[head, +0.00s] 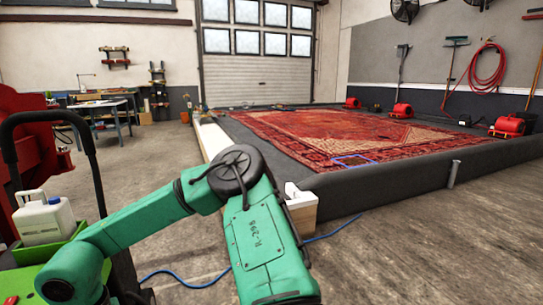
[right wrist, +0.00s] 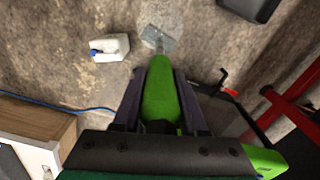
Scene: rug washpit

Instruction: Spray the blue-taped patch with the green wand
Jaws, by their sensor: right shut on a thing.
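The blue-taped patch (head: 354,160) is a blue outline near the front edge of the red patterned rug (head: 290,130) in the head view. My right gripper (right wrist: 158,72) shows in the right wrist view, its two dark fingers shut around the green wand (right wrist: 160,95). The wand points away from the wrist; a grey flat piece (right wrist: 157,38) shows beyond its end, and I cannot tell whether it belongs to the wand. The patch is not in the right wrist view. My left gripper is in neither view.
A raised dark border (head: 400,182) surrounds the rug. A white jug (head: 43,220) stands at the left in the head view. A white jug with a blue cap (right wrist: 110,47) and a blue hose (right wrist: 55,103) show in the wrist view. Concrete floor (head: 430,250) is clear at right.

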